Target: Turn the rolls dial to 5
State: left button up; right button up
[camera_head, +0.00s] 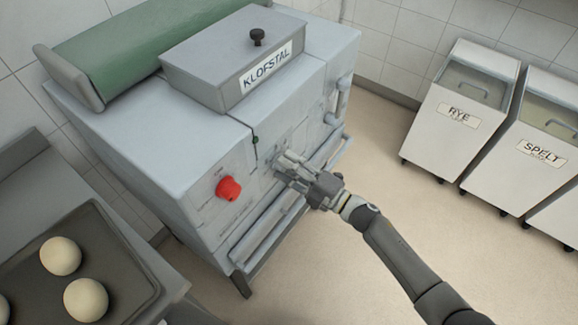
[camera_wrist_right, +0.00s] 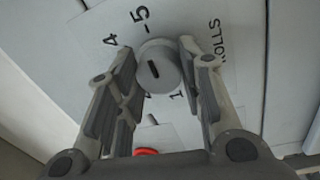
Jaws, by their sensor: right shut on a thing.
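The rolls dial (camera_wrist_right: 158,72) is a round grey knob with a short dark line on its face. It shows in the right wrist view beside the printed word ROLLS (camera_wrist_right: 216,40). The number 5 (camera_wrist_right: 140,14) is printed above it, 4 at upper left and 1 at lower right; other marks are partly hidden. The dark line is tilted, its upper end leaning left; I cannot tell exactly which number it marks. My right gripper (camera_wrist_right: 160,62) is shut on the dial, one finger on each side. In the head view the gripper (camera_head: 283,166) is at the machine's front and hides the dial.
The grey KLOFSTAL machine (camera_head: 205,150) has a red knob (camera_head: 228,188) left of my gripper and a front rail (camera_head: 262,232) below. A tray (camera_head: 125,262) with pale dough balls is at lower left. RYE (camera_head: 440,140) and SPELT bins (camera_head: 530,175) stand at right, with clear floor between.

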jog(key=o, duration=1.1)
jog(key=shift+c, duration=0.2)
jog(key=v, duration=1.2)
jog(key=shift+f, duration=0.1)
